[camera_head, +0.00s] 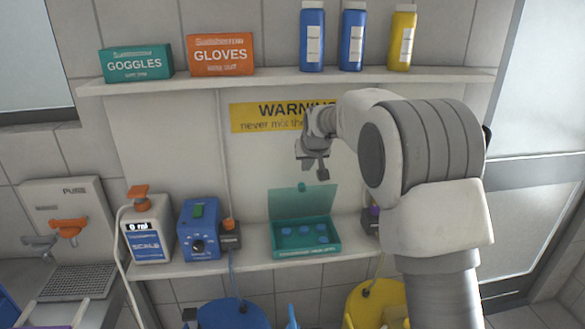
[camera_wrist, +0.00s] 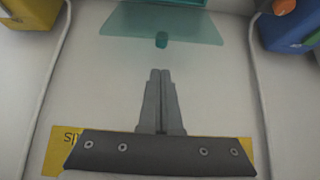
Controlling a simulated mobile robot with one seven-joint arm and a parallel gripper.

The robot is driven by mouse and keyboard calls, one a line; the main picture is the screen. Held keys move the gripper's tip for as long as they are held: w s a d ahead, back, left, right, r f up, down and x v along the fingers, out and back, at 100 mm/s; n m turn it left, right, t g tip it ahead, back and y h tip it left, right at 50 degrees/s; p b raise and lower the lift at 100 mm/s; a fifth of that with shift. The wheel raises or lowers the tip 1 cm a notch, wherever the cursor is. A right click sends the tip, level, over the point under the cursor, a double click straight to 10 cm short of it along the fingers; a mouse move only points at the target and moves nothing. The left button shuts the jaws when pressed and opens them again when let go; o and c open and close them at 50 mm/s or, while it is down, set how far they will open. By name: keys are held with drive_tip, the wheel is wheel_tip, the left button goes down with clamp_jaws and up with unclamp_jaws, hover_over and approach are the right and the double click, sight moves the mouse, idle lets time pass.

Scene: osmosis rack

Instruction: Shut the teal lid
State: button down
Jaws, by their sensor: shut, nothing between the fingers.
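A teal box (camera_head: 306,250) stands on the lower shelf in the head view, with several blue round items inside. My gripper (camera_head: 323,175) is above the lid and a little to the right. It is shut and empty, its fingers (camera_wrist: 160,72) together and apart from the knob.
A blue device (camera_head: 199,229) and a scale (camera_head: 149,229) stand left of the box on the lower shelf (camera_head: 190,268). A small dark device (camera_head: 371,220) is at its right. The upper shelf (camera_head: 275,76) holds boxes and bottles. Cables hang on both sides in the wrist view.

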sight(300, 183)
drive_tip(key=x, duration=0.3)
drive_tip(key=p+x, duration=0.1)
drive_tip(key=x, duration=0.3)
drive_tip(key=p+x, duration=0.1)
drive_tip(key=x, duration=0.2)
drive_tip(key=shift+w+a, duration=0.3)
drive_tip(key=shift+w+f+p, duration=0.2)
drive_tip(key=shift+p, duration=0.1)
drive_tip(key=shift+s+f, duration=0.1)
